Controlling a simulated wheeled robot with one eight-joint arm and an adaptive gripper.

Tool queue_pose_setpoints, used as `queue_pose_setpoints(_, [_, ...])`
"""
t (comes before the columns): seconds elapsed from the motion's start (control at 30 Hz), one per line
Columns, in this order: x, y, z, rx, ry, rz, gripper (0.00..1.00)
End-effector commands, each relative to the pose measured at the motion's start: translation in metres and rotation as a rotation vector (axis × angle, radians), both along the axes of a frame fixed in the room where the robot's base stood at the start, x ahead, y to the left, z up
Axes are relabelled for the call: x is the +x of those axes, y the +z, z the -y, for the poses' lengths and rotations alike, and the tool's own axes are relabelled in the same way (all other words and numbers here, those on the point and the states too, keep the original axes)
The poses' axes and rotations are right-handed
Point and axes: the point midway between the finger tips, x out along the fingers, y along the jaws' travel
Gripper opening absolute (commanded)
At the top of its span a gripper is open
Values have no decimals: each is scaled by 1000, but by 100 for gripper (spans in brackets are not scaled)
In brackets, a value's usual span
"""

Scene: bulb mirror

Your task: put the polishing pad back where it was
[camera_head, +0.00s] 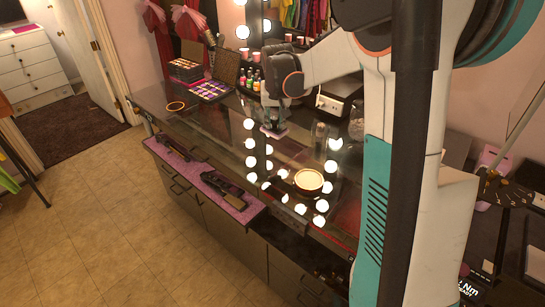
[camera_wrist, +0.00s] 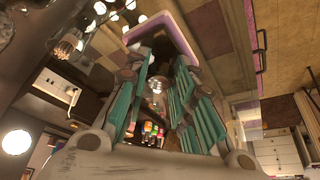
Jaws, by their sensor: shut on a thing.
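The polishing pad (camera_head: 273,132) looks like a small flat pinkish-grey piece, held at the tips of my gripper (camera_head: 274,124) above the glass-topped dressing table (camera_head: 225,118). In the wrist view, the pad (camera_wrist: 153,22) shows a lilac edge and a darker face across the fingertips. My gripper (camera_wrist: 166,62) has its teal fingers closed in on it. Whether the pad touches the glass cannot be told. Its earlier resting place is not identifiable here.
A round lit golden dish (camera_head: 308,181) stands on the table. Small bottles (camera_head: 250,78), a colour palette (camera_head: 212,90), an orange ring (camera_head: 176,106) and a clear jar (camera_head: 320,132) stand around. A pink-lined open drawer (camera_head: 240,214) juts out in front. Bulbs reflect in the glass.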

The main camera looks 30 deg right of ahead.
Motion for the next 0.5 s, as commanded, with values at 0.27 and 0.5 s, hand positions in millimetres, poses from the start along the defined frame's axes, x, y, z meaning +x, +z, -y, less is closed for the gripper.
queue_pose_setpoints(0.27, [0, -71, 0, 0, 0, 0, 0])
queue_pose_setpoints(0.5, [0, -104, 0, 0, 0, 0, 0])
